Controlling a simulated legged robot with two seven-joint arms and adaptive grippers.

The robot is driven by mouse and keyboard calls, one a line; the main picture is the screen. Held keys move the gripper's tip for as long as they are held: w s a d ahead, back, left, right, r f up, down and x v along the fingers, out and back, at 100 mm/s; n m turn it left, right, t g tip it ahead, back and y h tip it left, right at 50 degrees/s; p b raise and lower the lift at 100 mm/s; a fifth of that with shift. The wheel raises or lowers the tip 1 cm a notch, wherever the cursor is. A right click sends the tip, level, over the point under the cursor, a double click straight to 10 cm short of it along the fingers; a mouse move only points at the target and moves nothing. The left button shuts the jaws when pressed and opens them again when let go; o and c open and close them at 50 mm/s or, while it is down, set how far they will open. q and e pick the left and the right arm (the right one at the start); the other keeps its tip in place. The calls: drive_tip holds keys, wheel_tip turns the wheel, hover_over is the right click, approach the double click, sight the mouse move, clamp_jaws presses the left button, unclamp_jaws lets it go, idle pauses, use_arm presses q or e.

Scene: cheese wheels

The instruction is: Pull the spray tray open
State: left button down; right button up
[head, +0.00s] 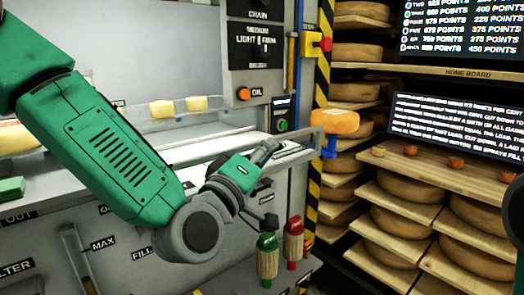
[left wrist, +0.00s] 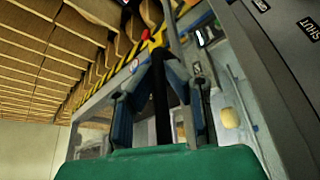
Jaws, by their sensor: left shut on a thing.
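The spray tray (head: 295,156) is a pale, shallow metal tray at the front of the grey machine, right of centre in the head view. My left gripper (head: 270,149) is at its front edge, with the fingers closed there. In the left wrist view my left gripper (left wrist: 165,66) has its two fingers drawn together, and a dark bar (left wrist: 161,110) runs between them. The grip is on the tray's handle, but the contact is mostly hidden by the fingers. My right gripper is out of view.
Two bottles, one green-topped (head: 267,258) and one red-topped (head: 292,245), stand below my gripper. An orange cheese wheel (head: 335,121) sits on a blue stand at the right. Shelves of cheese wheels (head: 404,204) stand beyond a striped post (head: 321,70). Yellow blocks (head: 162,108) lie behind glass.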

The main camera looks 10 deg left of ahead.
use_arm(q)
drive_tip(key=shift+s+d+f, duration=0.2)
drive_tip(key=shift+s+d, duration=0.05)
drive_tip(key=shift+d, duration=0.1)
drive_tip(key=c, duration=1.6)
unclamp_jaws()
drive_tip(key=shift+w+a+f, duration=0.1)
drive_tip(key=shift+w+a, duration=0.15)
drive_tip(key=shift+a, duration=0.15)
drive_tip(key=shift+s, duration=0.25)
drive_tip(key=v, duration=0.7)
drive_tip(key=shift+a, duration=0.15)
